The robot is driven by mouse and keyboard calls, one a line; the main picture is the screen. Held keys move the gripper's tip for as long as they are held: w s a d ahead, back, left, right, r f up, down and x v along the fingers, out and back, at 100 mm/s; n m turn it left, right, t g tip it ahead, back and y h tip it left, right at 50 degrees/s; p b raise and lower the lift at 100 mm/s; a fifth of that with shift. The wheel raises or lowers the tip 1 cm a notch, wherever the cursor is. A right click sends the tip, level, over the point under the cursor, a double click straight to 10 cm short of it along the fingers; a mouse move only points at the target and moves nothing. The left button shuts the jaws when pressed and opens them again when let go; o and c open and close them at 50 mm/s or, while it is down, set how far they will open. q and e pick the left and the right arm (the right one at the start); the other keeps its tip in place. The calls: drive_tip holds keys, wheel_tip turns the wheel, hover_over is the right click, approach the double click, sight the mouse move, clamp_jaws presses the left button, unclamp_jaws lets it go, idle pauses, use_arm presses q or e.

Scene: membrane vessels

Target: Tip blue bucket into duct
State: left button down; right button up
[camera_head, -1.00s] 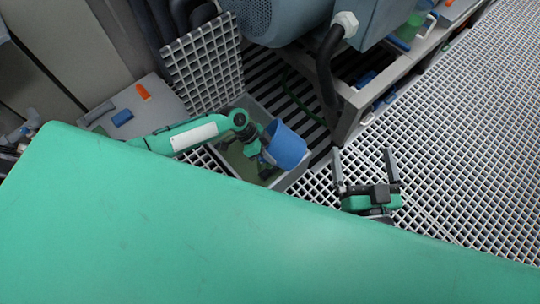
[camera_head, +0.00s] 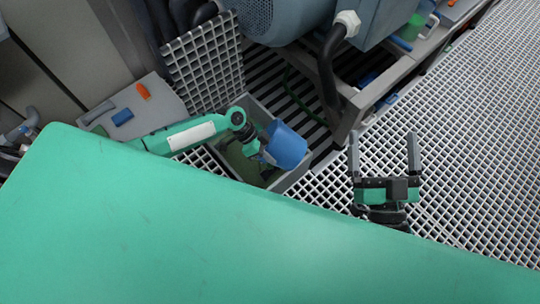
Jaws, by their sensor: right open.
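The blue bucket (camera_head: 285,146) is tilted over the grey-walled duct opening (camera_head: 296,178) in the floor grating. My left arm comes in from the left, and my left gripper (camera_head: 262,156) is at the bucket's left side. The bucket hides its fingertips, so I cannot see whether they grip the bucket. The inside of the duct looks greenish and is partly covered by my arm and the bucket. My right gripper (camera_head: 384,155) is open and empty above the grating, to the right of the duct and apart from the bucket.
A raised grating panel (camera_head: 203,62) stands behind the duct. A large blue-grey motor (camera_head: 285,18) with a black cable is at the back. A grey ledge (camera_head: 140,108) at the left holds a blue block (camera_head: 122,118) and an orange item (camera_head: 143,91). Open grating (camera_head: 470,150) lies at the right.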

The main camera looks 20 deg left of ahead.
drive_tip(key=shift+d+r+t, duration=0.15)
drive_tip(key=shift+r+t, duration=0.15)
drive_tip(key=shift+r, duration=0.25)
drive_tip(key=shift+r, duration=0.25)
